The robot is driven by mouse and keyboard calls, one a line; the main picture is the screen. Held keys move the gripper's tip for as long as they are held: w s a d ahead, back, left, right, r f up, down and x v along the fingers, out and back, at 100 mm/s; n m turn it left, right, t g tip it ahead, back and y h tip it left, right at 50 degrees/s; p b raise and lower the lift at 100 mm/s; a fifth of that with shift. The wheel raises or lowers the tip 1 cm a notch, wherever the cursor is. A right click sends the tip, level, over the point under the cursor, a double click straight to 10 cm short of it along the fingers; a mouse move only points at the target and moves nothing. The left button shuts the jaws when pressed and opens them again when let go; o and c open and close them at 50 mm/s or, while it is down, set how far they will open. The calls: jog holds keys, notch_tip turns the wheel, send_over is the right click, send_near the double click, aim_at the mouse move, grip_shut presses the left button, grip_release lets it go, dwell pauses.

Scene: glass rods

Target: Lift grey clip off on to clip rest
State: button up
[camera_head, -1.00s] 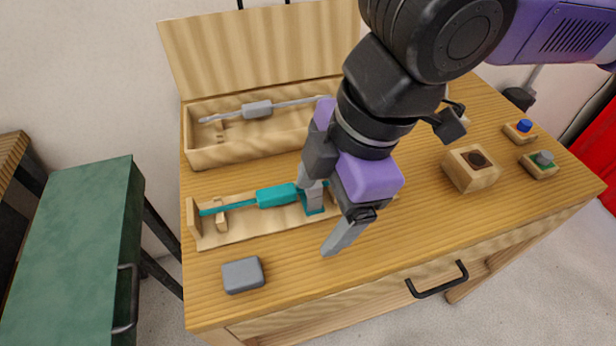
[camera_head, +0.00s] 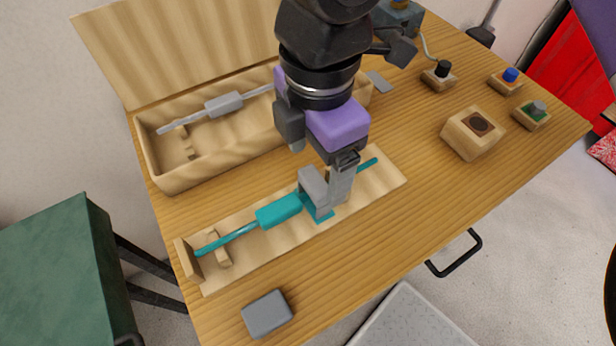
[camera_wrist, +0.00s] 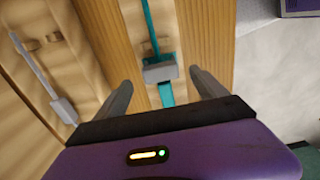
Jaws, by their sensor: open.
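In the wrist view the grey clip (camera_wrist: 160,72) sits across the teal rod (camera_wrist: 149,25), over a teal block. My gripper (camera_wrist: 160,84) is open, with one finger on each side of the clip and a visible gap to both. In the head view my gripper (camera_head: 327,188) is low over the right part of the teal rod (camera_head: 279,211), which lies along a wooden cradle (camera_head: 255,252). The fingers partly hide the clip there. A plain grey slab (camera_head: 267,314) lies at the table's front left; I cannot tell if it is the clip rest.
A wooden box (camera_head: 190,178) with its lid up holds a grey rod (camera_head: 223,103) behind the cradle. A wooden block with a dark round top (camera_head: 473,134) and several small knob blocks, one blue (camera_head: 508,78), stand at right.

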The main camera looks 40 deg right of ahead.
aim_at(315, 181)
notch_tip(315, 181, down, 6)
jog(key=shift+f+b, duration=0.15)
jog(key=shift+b, duration=0.55)
jog(key=c, duration=1.4)
jog(key=shift+c, duration=0.2)
jog(key=shift+r, duration=0.2)
